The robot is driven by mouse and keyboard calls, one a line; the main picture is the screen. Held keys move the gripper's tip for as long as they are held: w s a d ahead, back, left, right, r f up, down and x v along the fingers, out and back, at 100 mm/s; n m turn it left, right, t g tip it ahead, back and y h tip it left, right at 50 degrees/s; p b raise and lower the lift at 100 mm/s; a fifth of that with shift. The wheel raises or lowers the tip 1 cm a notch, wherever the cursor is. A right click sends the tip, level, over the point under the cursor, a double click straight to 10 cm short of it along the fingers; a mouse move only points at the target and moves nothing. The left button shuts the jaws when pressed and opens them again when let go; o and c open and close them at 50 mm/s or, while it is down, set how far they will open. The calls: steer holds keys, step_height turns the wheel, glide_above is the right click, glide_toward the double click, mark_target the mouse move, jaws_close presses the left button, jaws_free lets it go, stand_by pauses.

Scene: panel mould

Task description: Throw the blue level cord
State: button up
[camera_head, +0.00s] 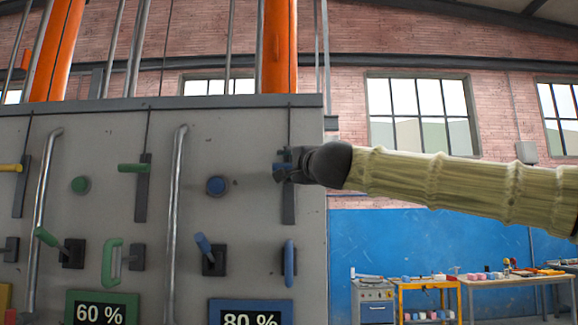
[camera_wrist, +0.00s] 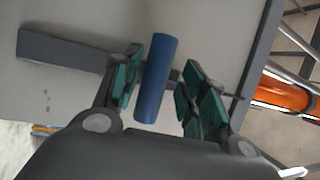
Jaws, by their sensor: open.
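A blue cylindrical handle (camera_wrist: 158,78) stands between the two green-padded fingers of my open gripper (camera_wrist: 165,88) in the wrist view. It looks closer to the left finger; I cannot tell if it touches. In the head view, my gripper (camera_head: 284,170) is at the upper right of the grey panel (camera_head: 110,145), in front of a dark vertical slot (camera_head: 288,210). It hides most of the blue handle there. Other blue parts on the panel are a round button (camera_head: 216,185), a tilted lever (camera_head: 203,244) and an upright handle (camera_head: 290,263).
Green controls, such as a T-handle (camera_head: 134,168), sit to the left. A metal pipe (camera_head: 176,190) stands out from the panel. A blue-framed display (camera_head: 250,312) reads 80 %. Workbenches (camera_head: 510,280) stand far off at the right.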

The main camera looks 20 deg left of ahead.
steer(key=shift+s+d+f, duration=0.1)
steer(key=v, duration=1.1)
steer(key=shift+s+d, duration=0.25)
steer(key=shift+d, duration=0.05)
stand_by(0.3)
